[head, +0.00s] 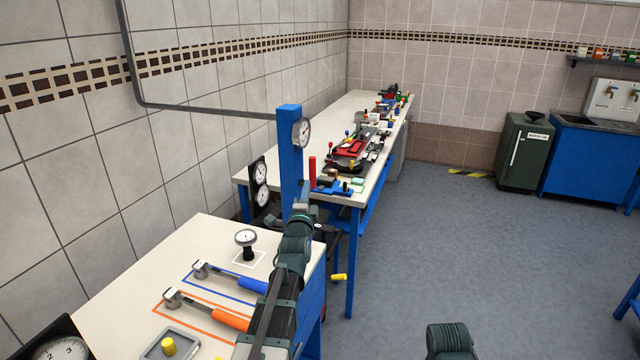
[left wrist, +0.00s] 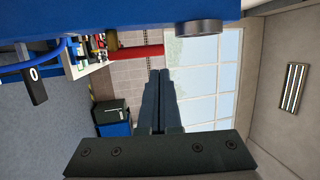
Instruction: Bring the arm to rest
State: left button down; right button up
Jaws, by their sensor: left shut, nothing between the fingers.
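My left arm reaches forward in the head view, with its gripper (head: 303,192) in front of the blue post (head: 291,150). In the left wrist view the two dark fingers (left wrist: 161,100) lie together, shut and empty. A blue beam (left wrist: 120,14) runs across the top of that view, apart from the fingers in the picture. A red cylinder (left wrist: 136,52) and a round grey part (left wrist: 200,28) show below the beam. The red cylinder (head: 312,172) also stands beside the post in the head view. My right gripper is not in view.
The near white bench (head: 180,245) holds an orange-handled tool (head: 228,320), a blue-handled tool (head: 252,285) and a dial gauge (head: 245,240). The far bench (head: 270,160) carries several tools. A gauge (head: 302,132) sits on the post. Open floor (head: 470,240) lies right.

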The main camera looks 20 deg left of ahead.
pick_arm(q)
jog(key=shift+d, duration=0.1)
jog(key=s+d+f+n+g+h, duration=0.15)
jog(key=d+f+g+h, duration=0.3)
jog(key=d+f, duration=0.75)
jog(key=s+d+f+n+g+h, duration=0.1)
jog(key=s+d+f+g, duration=0.25)
jog(key=d, duration=0.35)
jog(key=s+d+f+n+g+h, duration=0.2)
jog(key=s+d+f+g, duration=0.1)
jog(key=s+d+f, duration=0.3)
jog(key=s+d+f+n+g+y, duration=0.1)
jog(key=s+d+f+n+g, duration=0.1)
jog(key=s, duration=0.9)
jog(key=s+d+f+n+g+y, duration=0.1)
jog(key=s+d+f+n+g, duration=0.2)
jog(key=s, duration=0.8)
jog(key=d+g, duration=0.2)
jog(key=g, duration=0.1)
jog(key=shift+d+g, duration=0.3)
jog(key=shift+g, duration=0.1)
